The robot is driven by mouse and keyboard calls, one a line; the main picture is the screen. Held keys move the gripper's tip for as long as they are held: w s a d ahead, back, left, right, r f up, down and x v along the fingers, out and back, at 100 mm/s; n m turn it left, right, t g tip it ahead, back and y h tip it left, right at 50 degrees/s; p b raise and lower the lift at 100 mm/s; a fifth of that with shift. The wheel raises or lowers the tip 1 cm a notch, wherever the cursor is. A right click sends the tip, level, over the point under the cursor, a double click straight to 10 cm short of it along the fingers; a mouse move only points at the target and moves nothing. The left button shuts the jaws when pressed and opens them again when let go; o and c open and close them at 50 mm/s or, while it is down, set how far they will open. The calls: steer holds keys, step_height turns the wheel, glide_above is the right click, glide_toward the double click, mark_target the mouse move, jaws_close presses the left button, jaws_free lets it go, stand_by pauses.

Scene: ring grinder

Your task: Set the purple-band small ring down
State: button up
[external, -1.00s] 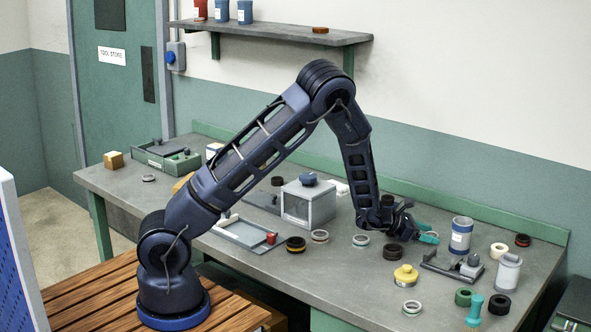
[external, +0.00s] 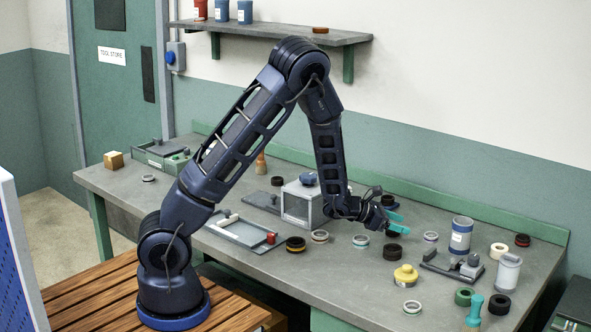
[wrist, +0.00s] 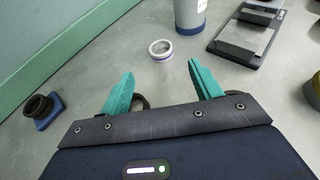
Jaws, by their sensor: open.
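My gripper (external: 398,225) is to the left of the ring in the external view. Its teal fingers (wrist: 161,72) are spread with nothing held between them.
A dark flat fixture (external: 450,266) lies right of the ring. A dark part on a blue base (wrist: 43,110) lies at the left of the wrist view. Bare bench surrounds the ring.

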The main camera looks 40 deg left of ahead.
steer(key=shift+s+a+r, duration=0.25)
steer(key=shift+s+a, duration=0.1)
steer(key=shift+a, duration=0.05)
steer(key=s+a+r+n+y, duration=0.4)
steer(key=a+r+n, duration=0.6)
steer(key=a+n, duration=0.15)
steer(key=s+a+r+n+y, duration=0.4)
steer(key=a+r+n, duration=0.55)
steer(key=n, duration=0.25)
steer(key=s+a+r+n+g, duration=0.1)
steer(key=s+a+r+n, duration=0.1)
steer(key=s+n, duration=0.5)
steer(key=s+a+r+n+g+y, duration=0.1)
steer(key=s+n, duration=0.6)
steer(key=s, duration=0.7)
steer(key=s+a+r+n+g, duration=0.3)
steer(key=s+n, duration=0.4)
steer(key=s, duration=0.3)
steer(key=shift+s+a+r+y, duration=0.25)
steer(key=shift+a+r, duration=0.2)
steer(key=shift+r, duration=0.3)
